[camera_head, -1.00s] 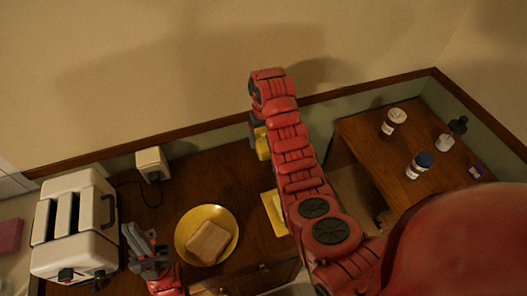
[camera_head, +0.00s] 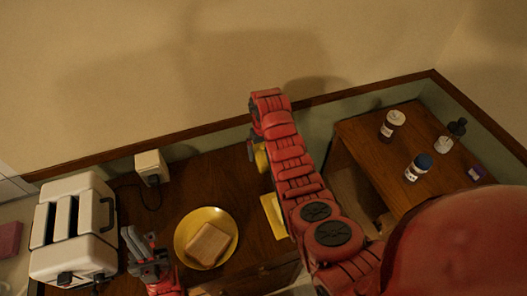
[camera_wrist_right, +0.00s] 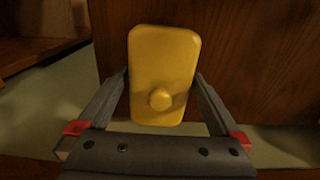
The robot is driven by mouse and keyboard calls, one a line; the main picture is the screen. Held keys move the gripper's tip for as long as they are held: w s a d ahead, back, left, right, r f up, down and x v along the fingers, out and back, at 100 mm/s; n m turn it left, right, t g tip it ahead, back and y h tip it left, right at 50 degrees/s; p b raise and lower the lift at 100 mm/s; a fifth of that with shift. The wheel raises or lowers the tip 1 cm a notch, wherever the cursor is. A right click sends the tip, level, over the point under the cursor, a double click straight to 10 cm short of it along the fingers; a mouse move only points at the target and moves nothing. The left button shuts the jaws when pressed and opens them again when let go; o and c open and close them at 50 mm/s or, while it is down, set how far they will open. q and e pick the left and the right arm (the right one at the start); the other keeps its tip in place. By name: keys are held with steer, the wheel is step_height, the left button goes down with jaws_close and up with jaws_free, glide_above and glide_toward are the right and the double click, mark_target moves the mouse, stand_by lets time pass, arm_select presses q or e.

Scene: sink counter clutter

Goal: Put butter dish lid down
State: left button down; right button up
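The yellow butter dish lid (camera_wrist_right: 165,55) is a rounded rectangle with a round knob in the right wrist view. My right gripper (camera_wrist_right: 161,78) has its fingers against the lid's two long sides, and the lid is between them. In the head view part of the lid (camera_head: 261,158) shows beside my right arm, near the back of the counter; the arm hides the rest. Its height above the counter is hard to tell. The yellow butter dish base (camera_head: 273,215) lies on the counter in front, apart from the lid. My left gripper (camera_head: 146,247) is open and empty, left of the plate.
A yellow plate (camera_head: 183,249) with a slice of bread (camera_head: 209,244) sits on the wooden counter. A white toaster (camera_head: 74,232) stands at the left.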

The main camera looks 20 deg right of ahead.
mark_target(263, 147)
steer(key=shift+r, duration=0.2)
steer(key=shift+w+r, duration=0.1)
steer(key=shift+r, duration=0.05)
step_height(263, 147, up, 3)
steer(key=shift+f+b, duration=0.2)
steer(key=shift+b, duration=0.55)
step_height(263, 147, up, 7)
steer(key=p, duration=0.4)
steer(key=shift+a+p, duration=0.1)
steer(key=shift+p, duration=0.2)
steer(key=shift+r, duration=0.65)
steer(key=shift+r+p, duration=0.3)
steer(key=shift+r, duration=0.05)
